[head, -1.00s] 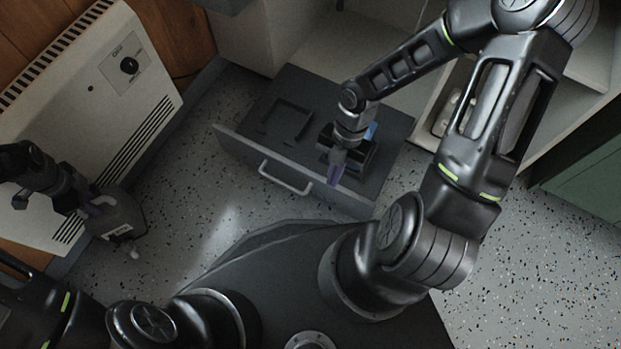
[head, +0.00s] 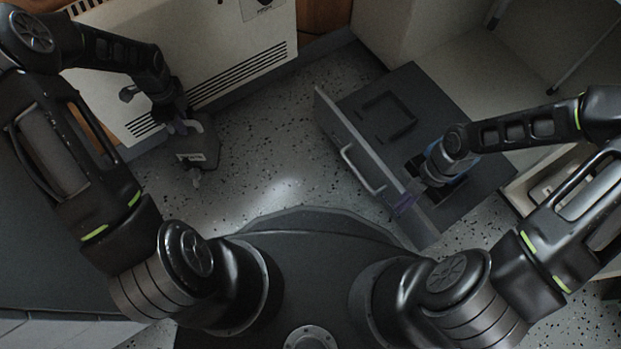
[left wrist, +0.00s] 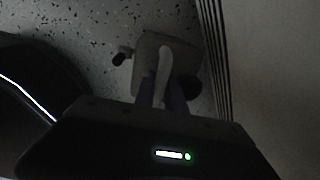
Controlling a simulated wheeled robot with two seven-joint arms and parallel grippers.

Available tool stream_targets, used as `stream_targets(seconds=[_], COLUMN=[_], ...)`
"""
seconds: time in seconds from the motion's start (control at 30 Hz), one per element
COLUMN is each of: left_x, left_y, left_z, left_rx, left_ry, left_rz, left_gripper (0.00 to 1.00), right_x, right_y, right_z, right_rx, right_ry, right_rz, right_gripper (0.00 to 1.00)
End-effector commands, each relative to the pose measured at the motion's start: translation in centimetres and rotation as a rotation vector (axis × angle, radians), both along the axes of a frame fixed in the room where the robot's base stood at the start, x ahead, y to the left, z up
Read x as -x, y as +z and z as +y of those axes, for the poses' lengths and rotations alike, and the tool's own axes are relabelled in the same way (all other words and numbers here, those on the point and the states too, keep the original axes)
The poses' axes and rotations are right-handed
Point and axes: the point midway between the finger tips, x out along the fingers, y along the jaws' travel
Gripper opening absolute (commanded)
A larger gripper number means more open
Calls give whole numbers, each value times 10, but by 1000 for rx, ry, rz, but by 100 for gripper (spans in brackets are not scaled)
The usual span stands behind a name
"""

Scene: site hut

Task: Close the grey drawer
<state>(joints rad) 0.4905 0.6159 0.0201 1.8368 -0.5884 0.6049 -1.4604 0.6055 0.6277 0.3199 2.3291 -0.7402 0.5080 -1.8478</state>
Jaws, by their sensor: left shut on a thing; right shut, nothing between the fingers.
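The grey drawer (head: 455,105) stands open in the head view, its front panel (head: 338,128) and pale bar handle (head: 362,172) facing my base. My right gripper (head: 405,204) is shut and empty, pointing down at the drawer's front edge, to the near side of the handle. Whether it touches the panel is unclear. My left gripper (head: 184,127) is shut on a grey boxy object (head: 200,150) with a pale curved handle, held in front of the heater. In the left wrist view the purple fingers (left wrist: 161,92) close on that pale handle (left wrist: 164,66).
A raised rectangular outline (head: 388,115) lies in the drawer, and a dark item with blue (head: 455,188) is partly hidden under my right wrist. A white wall heater (head: 235,55) stands behind my left gripper. Speckled floor (head: 265,150) between heater and drawer is clear.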

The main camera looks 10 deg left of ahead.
Motion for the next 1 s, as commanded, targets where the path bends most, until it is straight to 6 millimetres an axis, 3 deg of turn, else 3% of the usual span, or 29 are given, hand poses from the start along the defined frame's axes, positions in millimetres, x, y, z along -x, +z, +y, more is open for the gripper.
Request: stream_targets(seconds=[0.73,1.0], left_x=[-1,-1], left_y=[3,22], left_z=[0,0], left_rx=[-1,-1], left_ry=[0,0], left_rz=[-3,-4], left_gripper=[0,0], right_x=[-10,-31], right_y=[2,5], right_z=[-12,-37], right_rx=[-1,0], right_ry=[0,-4], right_rz=[1,0], right_gripper=[0,0])
